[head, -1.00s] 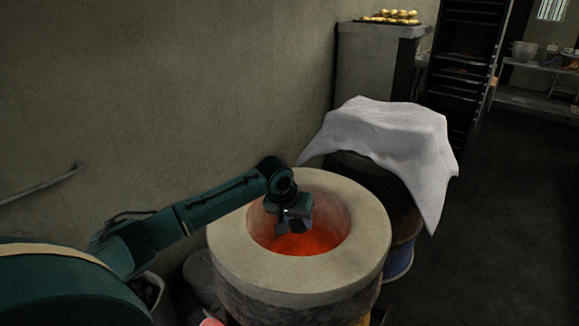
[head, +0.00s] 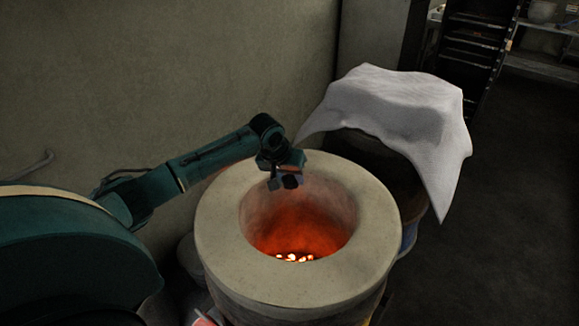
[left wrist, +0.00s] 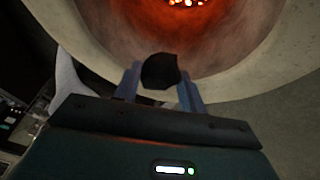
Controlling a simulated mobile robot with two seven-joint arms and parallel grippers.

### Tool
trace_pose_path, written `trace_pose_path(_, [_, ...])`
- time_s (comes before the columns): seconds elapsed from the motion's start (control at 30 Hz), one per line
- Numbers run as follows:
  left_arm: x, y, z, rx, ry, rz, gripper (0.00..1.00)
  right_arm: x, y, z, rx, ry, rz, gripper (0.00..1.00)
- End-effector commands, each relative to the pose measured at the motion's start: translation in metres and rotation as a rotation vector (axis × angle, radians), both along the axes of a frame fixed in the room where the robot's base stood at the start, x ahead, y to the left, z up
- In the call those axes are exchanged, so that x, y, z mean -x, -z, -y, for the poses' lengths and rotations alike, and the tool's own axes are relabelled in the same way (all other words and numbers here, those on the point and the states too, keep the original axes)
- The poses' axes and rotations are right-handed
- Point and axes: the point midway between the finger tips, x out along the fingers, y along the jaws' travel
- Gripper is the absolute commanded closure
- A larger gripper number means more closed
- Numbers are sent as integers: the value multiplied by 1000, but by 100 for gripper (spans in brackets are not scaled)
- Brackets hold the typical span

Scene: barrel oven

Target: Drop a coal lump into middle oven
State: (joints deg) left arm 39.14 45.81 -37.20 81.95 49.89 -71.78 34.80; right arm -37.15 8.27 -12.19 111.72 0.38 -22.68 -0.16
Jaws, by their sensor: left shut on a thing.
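The barrel oven (head: 225,255) has a thick pale round rim and a glowing orange inside, with bright embers (head: 293,257) at the bottom. My left gripper (head: 284,182) is over the back part of its opening. It is shut on a dark coal lump (left wrist: 160,71), which sits between the two fingers in the left wrist view. In the head view the coal lump (head: 291,182) is small and dark. The oven's opening (left wrist: 200,45) lies beyond the lump in the left wrist view. My right gripper is not in view.
A white cloth (head: 400,100) drapes over another barrel behind and to the right. A dark rack (head: 475,45) stands at the back. A plain wall (head: 150,80) runs along the left. The dark floor (head: 520,200) at the right is clear.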

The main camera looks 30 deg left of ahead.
Motion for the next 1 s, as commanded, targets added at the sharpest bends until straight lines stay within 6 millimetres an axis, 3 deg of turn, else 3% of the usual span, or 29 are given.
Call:
trace_pose_path(0.27, [0, 12, 0, 0, 0, -1, 85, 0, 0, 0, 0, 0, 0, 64])
trace_pose_path(0.63, [0, 58, 0, -1, 1, 2, 85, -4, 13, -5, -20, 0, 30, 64])
trace_pose_path(1.0, [0, 60, 0, -1, 1, 1, 85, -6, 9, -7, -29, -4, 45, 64])
